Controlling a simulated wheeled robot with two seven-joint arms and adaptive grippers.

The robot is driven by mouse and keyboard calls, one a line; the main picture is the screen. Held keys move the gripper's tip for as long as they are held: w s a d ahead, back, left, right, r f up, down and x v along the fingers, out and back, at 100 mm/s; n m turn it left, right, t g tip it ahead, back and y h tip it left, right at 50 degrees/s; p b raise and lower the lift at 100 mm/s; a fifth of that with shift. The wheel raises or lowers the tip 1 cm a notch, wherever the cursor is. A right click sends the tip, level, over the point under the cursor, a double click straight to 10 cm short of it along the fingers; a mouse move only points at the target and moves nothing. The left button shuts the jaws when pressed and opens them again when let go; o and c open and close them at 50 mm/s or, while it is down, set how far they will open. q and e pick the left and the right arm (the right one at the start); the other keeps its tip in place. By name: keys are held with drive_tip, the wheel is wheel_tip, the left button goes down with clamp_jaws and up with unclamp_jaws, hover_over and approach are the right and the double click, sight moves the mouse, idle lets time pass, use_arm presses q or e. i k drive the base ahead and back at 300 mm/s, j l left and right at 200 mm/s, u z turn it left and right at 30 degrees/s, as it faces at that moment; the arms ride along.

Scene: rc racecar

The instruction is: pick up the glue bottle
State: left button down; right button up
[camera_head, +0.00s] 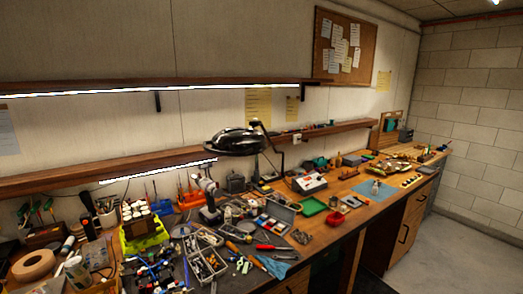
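I cannot tell for sure which item is the glue bottle. A small whitish bottle-like item (375,187) stands on a blue mat (391,192) at the right part of the bench. Another small pale bottle-like item (228,214) is near the power drill at the middle. Neither of my grippers is in view.
The workbench (325,235) is crowded at left and middle. Open floor (440,250) lies at right.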

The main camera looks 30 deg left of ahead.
sight(375, 188)
drive_tip(key=u, duration=1.3)
drive_tip(key=z, duration=1.35)
drive_tip(key=i+l+z, duration=0.2)
drive_tip(key=i, duration=0.3)
drive_tip(key=i+z, duration=0.2)
drive_tip(key=i, duration=0.35)
